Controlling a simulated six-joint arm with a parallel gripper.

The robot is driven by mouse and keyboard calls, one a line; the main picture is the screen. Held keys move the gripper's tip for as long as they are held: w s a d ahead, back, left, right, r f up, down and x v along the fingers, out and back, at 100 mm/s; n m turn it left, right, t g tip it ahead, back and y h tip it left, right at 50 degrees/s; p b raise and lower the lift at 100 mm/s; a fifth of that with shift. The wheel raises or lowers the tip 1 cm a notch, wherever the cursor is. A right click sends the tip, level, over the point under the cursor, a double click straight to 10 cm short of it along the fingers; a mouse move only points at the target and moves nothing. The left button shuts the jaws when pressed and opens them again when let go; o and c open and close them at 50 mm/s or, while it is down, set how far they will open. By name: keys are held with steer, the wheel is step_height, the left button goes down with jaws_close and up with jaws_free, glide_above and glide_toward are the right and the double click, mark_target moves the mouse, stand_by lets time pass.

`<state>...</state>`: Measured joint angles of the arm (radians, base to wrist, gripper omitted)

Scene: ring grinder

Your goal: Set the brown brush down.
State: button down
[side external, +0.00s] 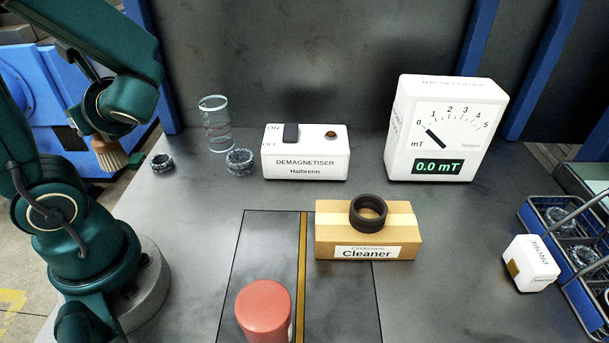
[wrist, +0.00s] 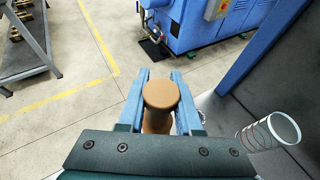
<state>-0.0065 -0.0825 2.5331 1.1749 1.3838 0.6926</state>
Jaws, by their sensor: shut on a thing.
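The brown brush shows in the side external view as pale bristles (side external: 108,154) pointing down, at the far left beside the table's left edge, with floor behind it. In the wrist view its round brown handle top (wrist: 161,94) stands between the two blue fingers. My gripper (wrist: 161,104) is shut on the handle. The fingers are mostly hidden by my arm in the side view. The brush appears roughly upright and held in the air; its exact height above the surface cannot be told.
A dark ring (side external: 162,161), a clear coil-marked cylinder (side external: 216,128) and another ring (side external: 240,161) stand near the brush. The demagnetiser (side external: 305,165), meter (side external: 437,150), Cleaner box (side external: 335,238), red cylinder (side external: 263,305) and blue crate (side external: 540,225) are further right. The left grey table area (side external: 190,220) is clear.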

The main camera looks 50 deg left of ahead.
steer(key=shift+w+d+f, duration=0.65)
steer(key=shift+w+f, duration=1)
steer(key=shift+f, duration=0.1)
steer(key=shift+w+d+f, duration=0.65)
steer(key=shift+w+f, duration=1)
steer(key=shift+f, duration=0.1)
steer(key=shift+w+d+f, duration=0.65)
steer(key=shift+w+f, duration=1)
steer(key=shift+f, duration=0.1)
steer(key=shift+f, duration=0.15)
steer(key=c, duration=0.6)
jaws_free()
